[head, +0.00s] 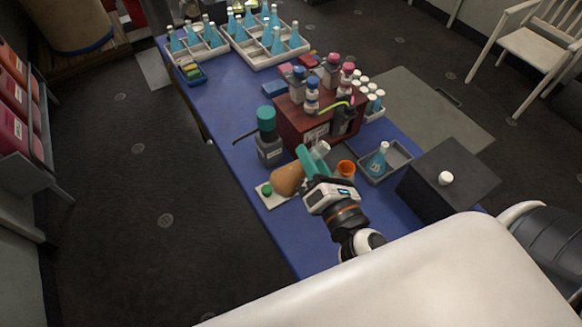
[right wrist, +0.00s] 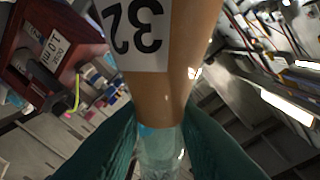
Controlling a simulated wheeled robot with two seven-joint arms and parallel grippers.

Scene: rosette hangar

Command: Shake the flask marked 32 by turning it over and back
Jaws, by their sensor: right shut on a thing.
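The flask marked 32 (head: 287,181) has an amber-brown body and is held above the blue table near its front left edge. It is tilted, with its wide body to the lower left and its pale neck to the upper right. My right gripper (head: 309,163) is shut on the neck with its teal fingers. In the right wrist view the flask (right wrist: 180,90) shows its white label with 32 upside down. The clear neck is between the teal fingers (right wrist: 160,150). My left gripper is not in view.
A pale pad (head: 280,200) with a green knob lies under the flask. A grey bottle with a teal cap (head: 268,140), a dark red rack (head: 300,125), an orange-rimmed cup (head: 346,168) and a grey tray (head: 398,160) with a blue flask stand close by. A dark box (head: 450,175) is at the right.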

